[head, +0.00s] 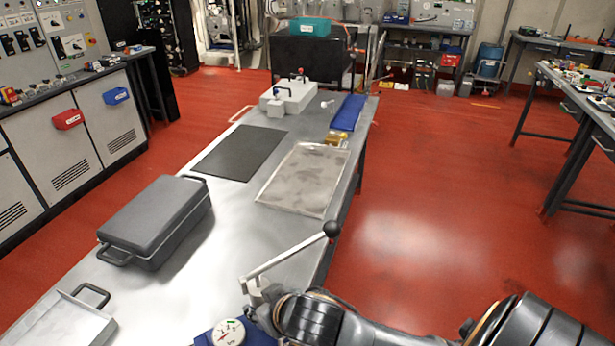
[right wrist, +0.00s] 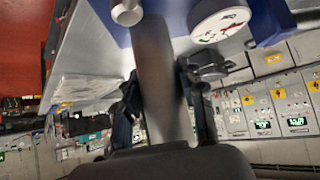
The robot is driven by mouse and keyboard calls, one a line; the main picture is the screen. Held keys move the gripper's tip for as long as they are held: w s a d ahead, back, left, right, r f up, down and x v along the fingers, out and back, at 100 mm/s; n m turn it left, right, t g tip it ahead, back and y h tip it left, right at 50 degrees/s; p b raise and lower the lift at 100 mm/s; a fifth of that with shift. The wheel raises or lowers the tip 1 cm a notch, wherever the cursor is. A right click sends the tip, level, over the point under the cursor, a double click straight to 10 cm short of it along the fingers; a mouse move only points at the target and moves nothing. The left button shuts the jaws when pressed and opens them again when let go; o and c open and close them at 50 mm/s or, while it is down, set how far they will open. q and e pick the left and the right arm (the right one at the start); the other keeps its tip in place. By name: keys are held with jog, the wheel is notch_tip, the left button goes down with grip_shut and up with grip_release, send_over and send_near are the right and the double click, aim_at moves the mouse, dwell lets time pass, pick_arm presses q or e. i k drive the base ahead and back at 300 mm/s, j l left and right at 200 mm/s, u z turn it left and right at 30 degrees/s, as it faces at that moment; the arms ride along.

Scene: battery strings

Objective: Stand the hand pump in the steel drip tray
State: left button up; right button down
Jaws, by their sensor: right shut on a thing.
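The hand pump (head: 255,290) shows at the bottom middle of the head view, with a pale lever ending in a black ball, a round white gauge and a blue base cut off by the frame. My right gripper (head: 264,307) is shut on its grey upright part, which also runs between the fingers (right wrist: 163,100) in the right wrist view. I cannot tell whether the base touches the table. The steel drip tray (head: 303,178) appears to be the shallow, mottled grey one with a pale rim, farther along the table. It looks empty. My left gripper is out of view.
The steel table (head: 250,228) also holds a dark case (head: 155,215), a black mat (head: 240,152), a handled metal tray (head: 62,318) and a white box-shaped device (head: 288,97). A blue strip (head: 348,112) and small yellow items (head: 335,139) lie beyond the drip tray.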

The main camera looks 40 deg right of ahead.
aim_at(306, 177)
jog(key=i+l, duration=0.15)
jog(key=l, duration=0.3)
jog(key=i+l+u, duration=0.1)
jog(key=l, duration=0.35)
jog(key=i+l, duration=0.25)
jog(key=l, duration=0.25)
jog(key=i+l+u, duration=0.15)
jog(key=l, duration=0.3)
jog(key=i+l, duration=0.15)
jog(key=l, duration=0.35)
jog(key=i+l+u, duration=0.1)
jog(key=l, duration=0.35)
jog(key=i+l, duration=0.1)
jog(key=l, duration=0.4)
jog(key=i+l+u, duration=0.1)
jog(key=l, duration=0.4)
